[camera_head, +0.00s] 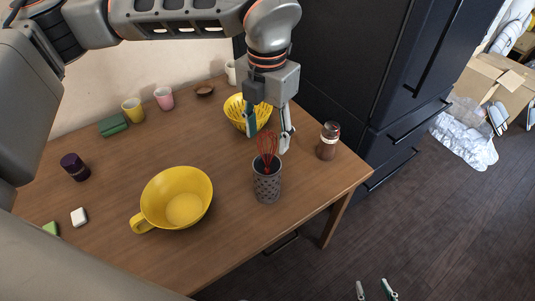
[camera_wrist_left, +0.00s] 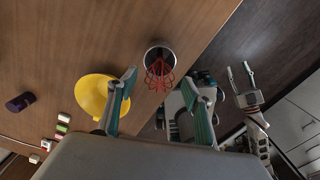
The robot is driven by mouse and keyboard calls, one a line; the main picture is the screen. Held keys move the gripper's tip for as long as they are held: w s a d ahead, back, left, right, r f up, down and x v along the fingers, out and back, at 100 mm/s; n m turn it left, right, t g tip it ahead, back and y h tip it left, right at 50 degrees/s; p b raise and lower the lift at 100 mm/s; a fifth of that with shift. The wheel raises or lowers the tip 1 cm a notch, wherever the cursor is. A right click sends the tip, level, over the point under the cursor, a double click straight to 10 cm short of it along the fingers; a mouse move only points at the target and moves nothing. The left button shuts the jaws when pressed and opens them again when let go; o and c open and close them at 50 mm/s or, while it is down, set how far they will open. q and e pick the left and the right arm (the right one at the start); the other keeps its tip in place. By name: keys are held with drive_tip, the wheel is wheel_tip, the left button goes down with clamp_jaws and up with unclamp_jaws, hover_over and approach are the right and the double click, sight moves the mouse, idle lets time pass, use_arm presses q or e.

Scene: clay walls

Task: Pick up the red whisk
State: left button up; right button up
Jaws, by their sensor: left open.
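The red whisk (camera_head: 267,147) stands head up in a grey perforated holder (camera_head: 268,184) near the table's front right edge. My left gripper (camera_head: 270,135) is open and points down just above and behind the whisk, its fingers apart. In the left wrist view the whisk (camera_wrist_left: 159,73) shows in the round holder, beyond the open left fingers (camera_wrist_left: 160,102) and between them in the picture. Contact between fingers and whisk cannot be told. My right gripper (camera_head: 376,290) is open and empty, low over the floor; it also shows in the left wrist view (camera_wrist_left: 242,78).
A yellow basket (camera_head: 236,112) stands close behind the left gripper. A brown-filled jar (camera_head: 328,141) stands to the right. A large yellow cup (camera_head: 177,198) stands left of the holder. Dark cabinets (camera_head: 335,60) rise behind the table. The wooden tabletop (camera_head: 115,180) has bare room.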

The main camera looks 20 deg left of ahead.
use_arm(q)
hover_over(267, 167)
drive_tip(key=w, duration=0.1)
drive_tip(key=f, duration=0.4)
drive_tip(key=shift+w+a+f, duration=0.1)
drive_tip(key=shift+a+f, duration=0.05)
drive_tip(key=shift+a, duration=0.05)
drive_tip(key=shift+c, duration=0.3)
drive_tip(key=c, duration=1.1)
drive_tip(key=shift+c, duration=0.2)
